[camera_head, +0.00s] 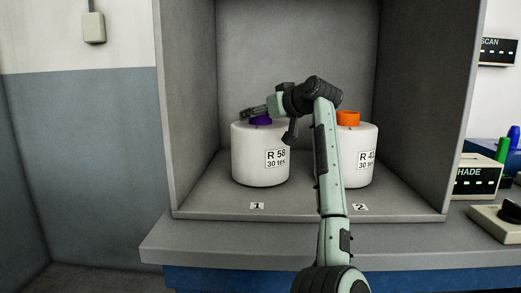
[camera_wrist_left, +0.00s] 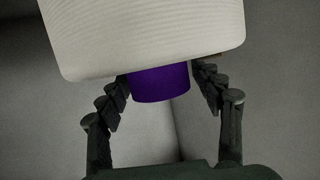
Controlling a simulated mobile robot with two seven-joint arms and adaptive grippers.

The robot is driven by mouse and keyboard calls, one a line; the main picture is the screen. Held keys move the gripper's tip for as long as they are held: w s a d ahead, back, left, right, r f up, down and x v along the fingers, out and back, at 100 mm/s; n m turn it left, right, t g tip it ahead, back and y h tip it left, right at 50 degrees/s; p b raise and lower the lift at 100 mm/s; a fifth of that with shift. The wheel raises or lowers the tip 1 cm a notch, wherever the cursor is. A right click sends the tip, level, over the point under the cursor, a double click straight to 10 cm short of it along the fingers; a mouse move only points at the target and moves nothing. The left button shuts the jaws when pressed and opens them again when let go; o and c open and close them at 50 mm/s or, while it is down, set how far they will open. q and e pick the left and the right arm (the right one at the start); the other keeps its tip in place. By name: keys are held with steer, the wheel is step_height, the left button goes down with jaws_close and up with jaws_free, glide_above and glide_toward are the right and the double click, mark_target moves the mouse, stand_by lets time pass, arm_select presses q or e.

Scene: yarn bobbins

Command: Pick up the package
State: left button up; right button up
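A white yarn package labelled "R 58" (camera_head: 260,158) with a purple core (camera_head: 261,120) stands upright on spot 1 of the grey box. My left gripper (camera_head: 252,113) is at its top, beside the purple core. In the left wrist view, the white package (camera_wrist_left: 150,35) fills the top and its purple core (camera_wrist_left: 160,83) sits between the fingers of my left gripper (camera_wrist_left: 161,80). The fingers are spread, with a gap on the right; contact on the left is unclear. A second white package (camera_head: 357,160) with an orange core (camera_head: 348,118) is partly hidden by my arm. My right gripper is not in view.
The grey box (camera_head: 187,110) is open at the front, with side walls and a back wall close around both packages. Number labels 1 (camera_head: 257,206) and 2 (camera_head: 360,208) mark its floor. Devices (camera_head: 478,177) stand to the right.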

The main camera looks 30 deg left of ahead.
arm_select(q)
jaws_close()
steer(key=shift+r, duration=5.2)
steer(key=shift+f, duration=0.1)
